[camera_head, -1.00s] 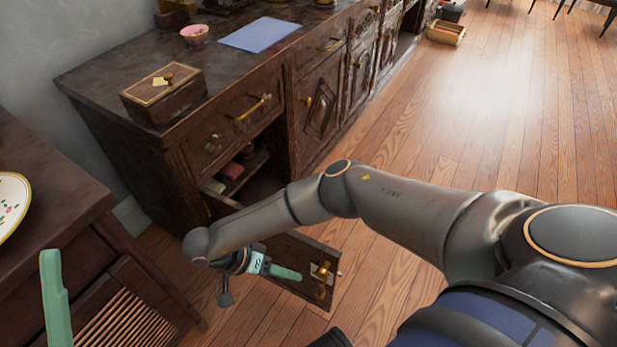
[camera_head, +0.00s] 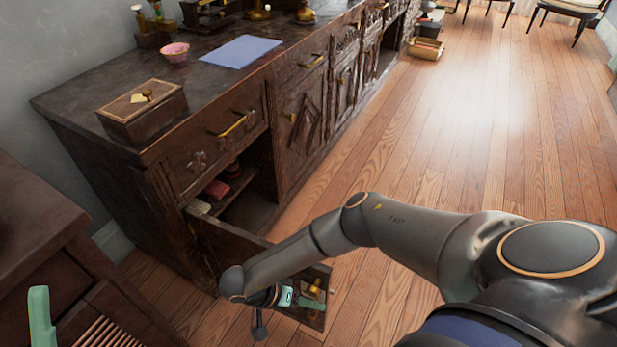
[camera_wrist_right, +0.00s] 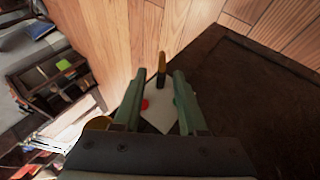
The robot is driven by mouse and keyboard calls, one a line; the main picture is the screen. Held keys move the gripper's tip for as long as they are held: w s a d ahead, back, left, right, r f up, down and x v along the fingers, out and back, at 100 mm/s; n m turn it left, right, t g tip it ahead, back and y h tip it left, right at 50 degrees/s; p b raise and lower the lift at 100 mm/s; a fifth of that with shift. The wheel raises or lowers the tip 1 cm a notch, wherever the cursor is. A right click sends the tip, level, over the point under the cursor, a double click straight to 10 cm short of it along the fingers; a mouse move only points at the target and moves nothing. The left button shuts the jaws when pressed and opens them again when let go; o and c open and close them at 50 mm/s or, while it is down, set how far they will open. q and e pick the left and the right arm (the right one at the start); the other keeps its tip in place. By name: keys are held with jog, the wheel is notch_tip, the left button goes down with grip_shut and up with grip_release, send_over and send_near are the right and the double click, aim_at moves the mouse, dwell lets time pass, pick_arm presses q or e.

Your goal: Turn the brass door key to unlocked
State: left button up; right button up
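The brass key (camera_wrist_right: 162,66) shows in the right wrist view in front of a pale lock plate (camera_wrist_right: 160,116) with a red mark on the left and a green mark on the right. The plate is on the open cabinet door (camera_head: 238,240). My right gripper (camera_wrist_right: 161,73) is open, its green fingers on either side of the key with visible gaps. In the head view, the right gripper (camera_head: 310,302) overlaps the brass fittings (camera_head: 315,291), so the key is hard to make out. One green finger of my left gripper (camera_head: 40,315) shows at lower left.
A round brass knob (camera_wrist_right: 98,123) sits left of the plate, partly behind the gripper. The cabinet (camera_head: 140,172) carries a wooden box (camera_head: 143,115), a pink bowl (camera_head: 175,52) and blue paper (camera_head: 241,51). Another dark cabinet (camera_head: 35,235) stands at left. The floor (camera_head: 470,130) at right is clear.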

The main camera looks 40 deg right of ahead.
grip_shut()
dwell(0.3)
jog(key=b, duration=0.1)
jog(key=f+g+b, duration=0.1)
jog(key=b, duration=0.1)
jog(key=shift+w+a+h, duration=0.1)
jog(key=shift+w+h, duration=0.1)
jog(key=shift+h, duration=0.2)
jog(key=shift+r+g, duration=0.3)
jog(key=shift+n+g+h, duration=0.4)
jog(key=shift+g+h, duration=0.2)
grip_release()
jog(key=shift+g, duration=0.3)
